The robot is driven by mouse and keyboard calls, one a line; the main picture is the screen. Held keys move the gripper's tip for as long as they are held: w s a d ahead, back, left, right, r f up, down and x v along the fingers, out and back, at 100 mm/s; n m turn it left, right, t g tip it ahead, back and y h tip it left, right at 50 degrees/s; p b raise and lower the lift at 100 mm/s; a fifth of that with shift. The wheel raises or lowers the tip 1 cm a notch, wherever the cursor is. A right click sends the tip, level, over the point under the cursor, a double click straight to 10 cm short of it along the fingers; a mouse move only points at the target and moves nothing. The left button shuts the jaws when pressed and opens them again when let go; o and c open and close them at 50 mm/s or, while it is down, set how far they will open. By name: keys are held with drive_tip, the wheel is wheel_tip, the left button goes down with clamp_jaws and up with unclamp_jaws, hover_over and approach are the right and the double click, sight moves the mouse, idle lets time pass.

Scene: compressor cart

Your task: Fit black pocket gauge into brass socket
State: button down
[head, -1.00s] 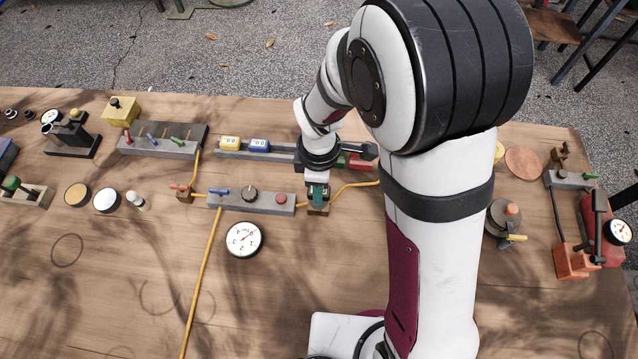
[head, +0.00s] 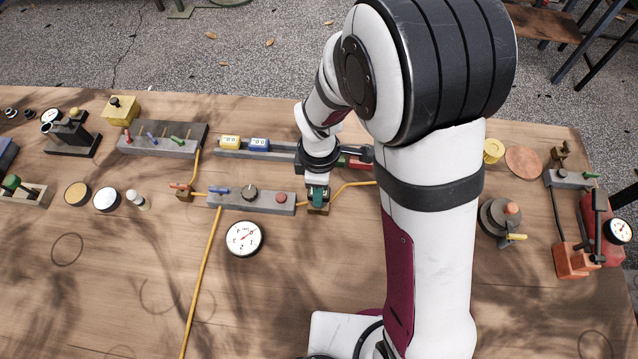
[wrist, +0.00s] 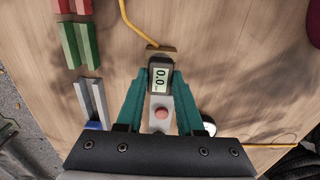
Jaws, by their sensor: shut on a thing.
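The black pocket gauge (wrist: 160,77) has a pale display reading 0.0. In the wrist view it sits between the teal fingertips of my gripper (wrist: 159,82), which is shut on it. The brass socket (wrist: 160,50) shows in the wrist view as a brassy block right at the gauge's far end, with a yellow hose running from it. In the head view the brass socket (head: 318,210) lies directly below my gripper (head: 318,196), which hides the gauge there. I cannot tell how far the gauge is inside the socket.
A grey control bar (head: 233,200) with a blue lever, dark knob and red button lies just left of the socket. A grey rail (head: 225,152) with yellow and blue display blocks is behind. A white dial gauge (head: 244,238) lies in front. The front table area is mostly clear.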

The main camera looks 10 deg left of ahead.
drive_tip(key=shift+f, duration=1.1)
drive_tip(key=shift+c, duration=2.3)
unclamp_jaws()
wheel_tip(320, 180, up, 16)
drive_tip(key=shift+f, duration=0.1)
drive_tip(key=s+d+r+m+y, duration=0.1)
drive_tip(key=s+d+m, duration=0.4)
drive_tip(key=s+m, duration=0.3)
drive_tip(key=s+d+r+m, duration=0.1)
drive_tip(key=s+d+m, duration=0.4)
drive_tip(key=m, duration=1)
drive_tip(key=s, duration=0.3)
drive_tip(key=shift+s+r+m+y, duration=0.3)
drive_tip(key=shift+s+y, duration=0.05)
drive_tip(key=shift+y, duration=0.05)
